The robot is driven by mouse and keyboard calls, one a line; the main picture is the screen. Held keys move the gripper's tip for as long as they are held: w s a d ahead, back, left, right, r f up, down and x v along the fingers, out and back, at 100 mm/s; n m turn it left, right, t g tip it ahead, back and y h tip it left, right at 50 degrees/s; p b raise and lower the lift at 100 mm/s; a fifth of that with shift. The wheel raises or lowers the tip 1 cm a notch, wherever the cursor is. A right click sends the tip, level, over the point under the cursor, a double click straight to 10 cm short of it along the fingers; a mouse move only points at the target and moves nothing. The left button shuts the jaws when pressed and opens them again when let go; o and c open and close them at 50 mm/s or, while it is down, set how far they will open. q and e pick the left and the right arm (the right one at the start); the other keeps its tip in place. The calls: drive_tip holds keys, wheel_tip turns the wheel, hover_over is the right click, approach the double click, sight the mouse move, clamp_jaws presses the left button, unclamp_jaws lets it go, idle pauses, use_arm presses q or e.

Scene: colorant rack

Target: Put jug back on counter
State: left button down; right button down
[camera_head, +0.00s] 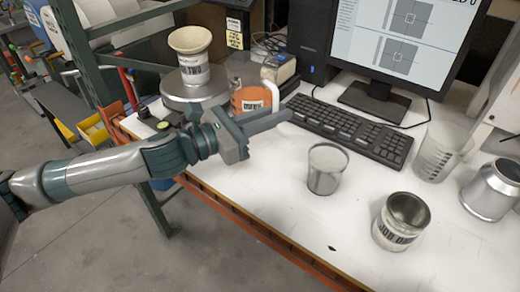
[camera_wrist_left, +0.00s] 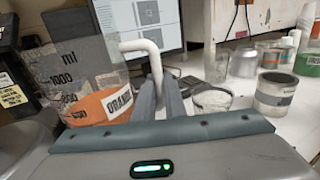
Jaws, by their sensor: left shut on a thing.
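The jug (camera_head: 248,100) holds orange contents and has a white bent handle and an "ORANGE" label. It stands upright beyond my left gripper (camera_head: 282,117), partly hidden by it. In the left wrist view the clear jug (camera_wrist_left: 95,108) shows volume marks, and my left gripper's fingers (camera_wrist_left: 161,98) are closed on its white handle (camera_wrist_left: 148,52). The white counter (camera_head: 275,185) spreads below and to the right. I cannot tell whether the jug's base touches a surface. My right gripper is not in view.
A scale (camera_head: 195,95) bearing a pale cup (camera_head: 191,55) stands left of the jug. A keyboard (camera_head: 350,130) and monitor (camera_head: 400,40) are behind. The front-middle counter is clear.

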use_arm(q)
drive_tip(key=shift+w+a, duration=0.1)
drive_tip(key=shift+f, duration=2.85)
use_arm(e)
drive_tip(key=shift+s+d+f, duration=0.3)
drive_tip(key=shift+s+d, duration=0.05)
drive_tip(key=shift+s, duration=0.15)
use_arm(q)
wheel_tip(320, 180, down, 4)
drive_tip(key=shift+r+p, duration=0.25)
drive_tip(key=shift+p, duration=0.05)
drive_tip(key=shift+f, duration=0.3)
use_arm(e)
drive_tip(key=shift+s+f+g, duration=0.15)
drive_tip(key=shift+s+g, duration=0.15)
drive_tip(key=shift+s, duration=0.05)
use_arm(q)
drive_tip(key=shift+f, duration=0.1)
